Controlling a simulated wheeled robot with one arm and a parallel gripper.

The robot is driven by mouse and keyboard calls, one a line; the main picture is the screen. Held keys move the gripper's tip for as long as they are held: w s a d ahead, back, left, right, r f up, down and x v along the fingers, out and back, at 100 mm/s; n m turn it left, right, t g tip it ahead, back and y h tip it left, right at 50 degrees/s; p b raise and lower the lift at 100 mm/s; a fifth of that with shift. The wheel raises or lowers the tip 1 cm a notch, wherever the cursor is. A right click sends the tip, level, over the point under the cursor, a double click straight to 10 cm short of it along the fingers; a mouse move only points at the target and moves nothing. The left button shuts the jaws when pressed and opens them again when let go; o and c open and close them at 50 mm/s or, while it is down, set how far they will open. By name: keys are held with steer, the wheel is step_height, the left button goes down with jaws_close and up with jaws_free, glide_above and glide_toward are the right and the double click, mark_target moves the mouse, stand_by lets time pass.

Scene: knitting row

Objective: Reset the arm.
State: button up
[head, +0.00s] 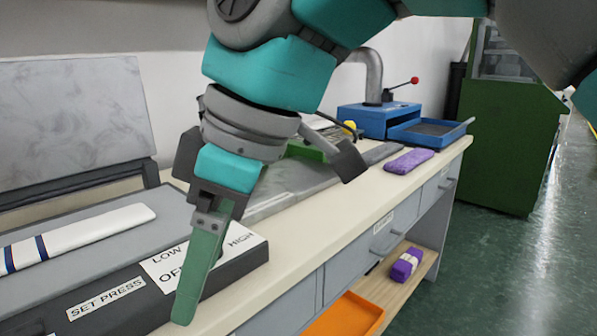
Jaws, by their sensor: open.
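My gripper (207,268) hangs down from my teal and grey arm in the head view, over the front of the grey press (115,300). One long green finger shows clearly and points down. The other finger is hidden or hard to make out. I see nothing held, and the gripper is open. The finger overlaps the white LOW, OFF and HIGH label (165,266) in the picture; I cannot tell whether it touches the press.
A white cloth with blue stripes (95,232) lies on the press, below its raised plate (75,115). Farther along the bench are a purple cloth (408,161) and a blue machine (375,119). An orange tray (345,318) is below. Green floor (480,270) lies clear at right.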

steer(key=w+d+f+m+h, duration=0.1)
steer(key=d+f+m, duration=0.45)
steer(key=f, duration=0.25)
steer(key=w+d+f+m+h, duration=0.2)
steer(key=d+f+m, duration=0.3)
steer(key=f, duration=0.4)
steer(key=s+d+f+m, duration=0.3)
steer(key=d+f, duration=0.3)
steer(key=f, duration=0.2)
steer(key=s+d+f+m+g+h, duration=0.1)
steer(key=s+d+f+m, duration=0.3)
steer(key=d+f, duration=0.3)
steer(key=shift+s+f+g, duration=0.3)
steer(key=shift+s+f, duration=0.1)
steer(key=shift+s, duration=0.35)
